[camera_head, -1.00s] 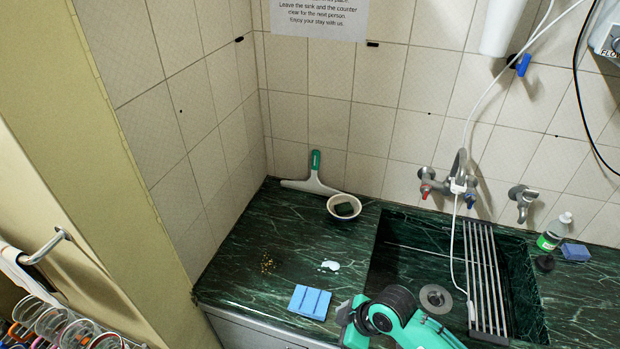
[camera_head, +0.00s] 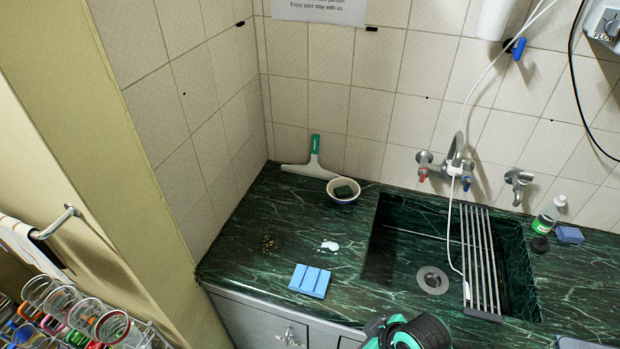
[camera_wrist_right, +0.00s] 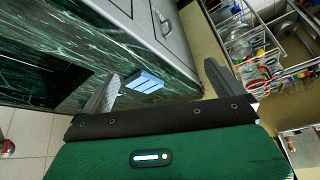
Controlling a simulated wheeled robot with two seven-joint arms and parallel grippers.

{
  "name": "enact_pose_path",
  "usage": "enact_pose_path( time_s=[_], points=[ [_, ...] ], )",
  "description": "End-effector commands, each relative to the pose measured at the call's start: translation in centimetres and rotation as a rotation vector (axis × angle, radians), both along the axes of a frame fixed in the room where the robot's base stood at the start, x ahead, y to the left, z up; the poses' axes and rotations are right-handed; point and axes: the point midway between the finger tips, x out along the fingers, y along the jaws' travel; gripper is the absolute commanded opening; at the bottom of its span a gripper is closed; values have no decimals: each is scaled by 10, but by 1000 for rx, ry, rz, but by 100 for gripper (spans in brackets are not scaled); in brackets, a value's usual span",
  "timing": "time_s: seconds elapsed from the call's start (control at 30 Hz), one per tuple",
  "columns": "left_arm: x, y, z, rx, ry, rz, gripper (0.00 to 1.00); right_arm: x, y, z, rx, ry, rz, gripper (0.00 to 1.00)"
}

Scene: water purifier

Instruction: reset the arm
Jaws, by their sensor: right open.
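My right gripper (camera_wrist_right: 160,88) is open, with its two grey fingers spread wide in the right wrist view. A blue ribbed sponge (camera_wrist_right: 145,80) shows between the fingers, but lies beyond them on the counter; nothing is held. In the head view, a green and black part of my arm (camera_head: 408,333) shows at the bottom edge, in front of the counter, and the right gripper's fingers are not visible. My left gripper is in neither current view.
The dark green counter (camera_head: 235,285) carries the blue sponge (camera_head: 310,280), a bowl (camera_head: 343,191), a squeegee (camera_head: 313,160), brown crumbs (camera_head: 268,244) and a white spill (camera_head: 329,246). The sink (camera_head: 400,255) has a metal rack (camera_head: 481,262). A rack of glasses (camera_head: 75,308) stands at lower left.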

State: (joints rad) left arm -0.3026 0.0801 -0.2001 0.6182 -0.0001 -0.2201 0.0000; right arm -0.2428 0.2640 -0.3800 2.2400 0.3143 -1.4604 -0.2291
Motion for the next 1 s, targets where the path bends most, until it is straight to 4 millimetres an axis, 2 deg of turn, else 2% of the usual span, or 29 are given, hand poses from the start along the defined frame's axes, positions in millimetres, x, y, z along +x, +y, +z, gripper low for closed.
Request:
enact_pose_path(
  time_s=[0.03, 0.2, 0.57, 0.87, 1.0],
  points=[
    [0, 0, 0, 0, 1, 0, 36, -12, -12, 2, -7, 18, -74, 98],
    [2, 0, 0, 1, -2, 0, 36, -39, -49, 7, -49, 56, -275, 98],
    [4, 0, 0, 0, -5, 0, 36, -89, -110, 18, -143, 114, -572, 98],
    [5, 0, -5, 0, -6, 0, 36, -74, -109, -50, -156, 137, -577, 98],
    [5, 0, -8, 0, -6, 0, 36, -68, -108, -94, -161, 152, -573, 98]
  ],
)
